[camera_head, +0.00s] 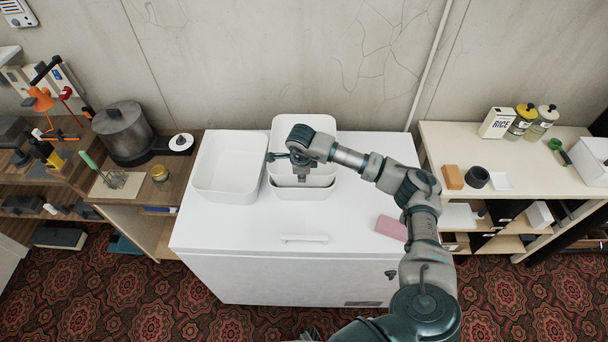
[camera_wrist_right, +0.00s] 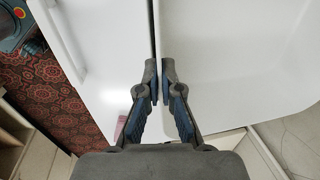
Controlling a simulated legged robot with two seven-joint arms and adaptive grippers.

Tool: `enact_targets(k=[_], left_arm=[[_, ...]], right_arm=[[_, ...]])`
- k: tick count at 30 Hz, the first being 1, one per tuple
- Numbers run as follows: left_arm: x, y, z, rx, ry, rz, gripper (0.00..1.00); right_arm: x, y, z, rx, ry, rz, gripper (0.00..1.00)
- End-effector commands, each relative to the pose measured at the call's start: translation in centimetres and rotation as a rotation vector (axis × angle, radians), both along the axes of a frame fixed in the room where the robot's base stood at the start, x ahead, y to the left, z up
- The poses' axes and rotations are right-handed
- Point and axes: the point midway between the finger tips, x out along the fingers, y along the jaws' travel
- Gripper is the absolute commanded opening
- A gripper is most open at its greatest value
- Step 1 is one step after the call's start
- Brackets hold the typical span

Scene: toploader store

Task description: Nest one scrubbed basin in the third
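A white basin (camera_head: 228,167) stands on the left of the white chest lid (camera_head: 240,235). To its right, a second white basin (camera_head: 303,124) sits over or partly in another white basin, whose front wall (camera_head: 300,192) shows below it. I cannot tell how deep it sits. My right gripper (camera_head: 302,178) reaches over from the right to the upper basin's front rim. In the right wrist view, the gripper fingers (camera_wrist_right: 161,82) are nearly together, with the upper basin's rim (camera_wrist_right: 220,60) between them. My left gripper is not in view.
A pink sponge (camera_head: 391,227) lies on the lid at the right, near the lid handle (camera_head: 304,239). A wooden bench with a dark pot (camera_head: 123,132) stands at the left. A pale shelf with jars (camera_head: 521,122) stands at the right. The lid's front is mostly clear.

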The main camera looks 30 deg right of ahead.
Motion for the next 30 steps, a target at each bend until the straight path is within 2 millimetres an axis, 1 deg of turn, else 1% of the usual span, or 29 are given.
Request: enact_targets(k=[6,12,17,24,27,30], left_arm=[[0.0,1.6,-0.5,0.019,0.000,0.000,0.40],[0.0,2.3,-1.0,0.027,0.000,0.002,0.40],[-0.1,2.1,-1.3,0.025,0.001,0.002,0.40],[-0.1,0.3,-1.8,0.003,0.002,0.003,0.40],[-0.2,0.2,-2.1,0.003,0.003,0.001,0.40],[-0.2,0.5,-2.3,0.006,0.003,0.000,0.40]], right_arm=[[0.0,-0.5,-0.7,0.003,-0.002,0.001,0.00],[0.0,-1.2,-1.4,0.006,-0.002,0.000,0.00],[0.0,-1.5,-1.8,0.006,-0.002,-0.001,0.00],[0.0,-1.5,-2.4,0.004,-0.002,0.000,0.00],[0.0,-1.4,-2.6,0.002,-0.002,0.001,0.00],[0.0,-1.5,-2.8,0.001,-0.002,0.000,0.00]])
